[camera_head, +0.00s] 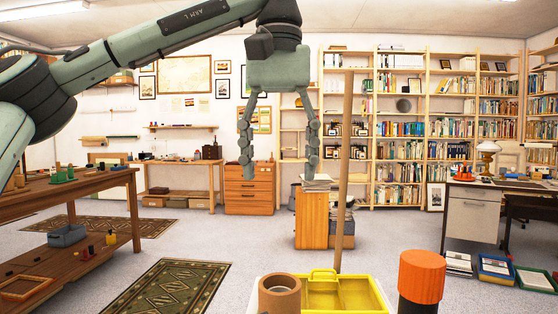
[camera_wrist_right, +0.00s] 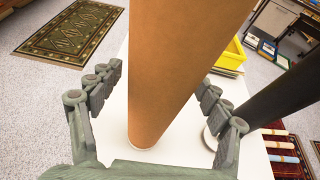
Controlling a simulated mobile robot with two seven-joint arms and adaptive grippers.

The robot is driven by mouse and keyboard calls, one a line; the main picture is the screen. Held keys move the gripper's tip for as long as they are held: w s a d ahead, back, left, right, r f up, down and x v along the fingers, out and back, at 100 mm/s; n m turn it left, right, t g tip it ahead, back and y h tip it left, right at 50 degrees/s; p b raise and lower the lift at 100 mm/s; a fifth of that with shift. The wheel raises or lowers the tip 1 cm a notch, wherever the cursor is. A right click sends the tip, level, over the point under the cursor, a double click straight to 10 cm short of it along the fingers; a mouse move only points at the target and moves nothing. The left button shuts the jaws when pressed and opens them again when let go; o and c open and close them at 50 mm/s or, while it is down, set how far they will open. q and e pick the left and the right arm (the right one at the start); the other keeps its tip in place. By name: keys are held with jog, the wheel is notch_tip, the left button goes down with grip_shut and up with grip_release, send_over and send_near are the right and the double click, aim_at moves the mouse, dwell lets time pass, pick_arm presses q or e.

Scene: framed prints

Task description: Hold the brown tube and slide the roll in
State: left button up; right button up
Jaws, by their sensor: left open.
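The brown tube (camera_head: 280,296) stands upright on a white surface (camera_head: 262,279) at the bottom of the head view, its hollow end up. In the right wrist view the brown tube (camera_wrist_right: 175,70) rises between the fingers of my right gripper (camera_wrist_right: 160,85). The fingers are spread on both sides of it, with a small gap visible at the left. My left gripper (camera_head: 278,170) is open, empty and pointing down, high in the middle of the head view. I cannot make out for sure which thing is the roll.
A yellow tray (camera_head: 340,296) stands beside the tube, with a tall wooden pole (camera_head: 344,170) rising behind it. A black cylinder with an orange top (camera_head: 421,275) stands at the right. A wooden bench (camera_head: 100,187) is at the left; shelves line the back wall.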

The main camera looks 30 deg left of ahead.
jog(key=shift+s, duration=0.1)
jog(key=v, duration=1.2)
jog(key=shift+r, duration=0.1)
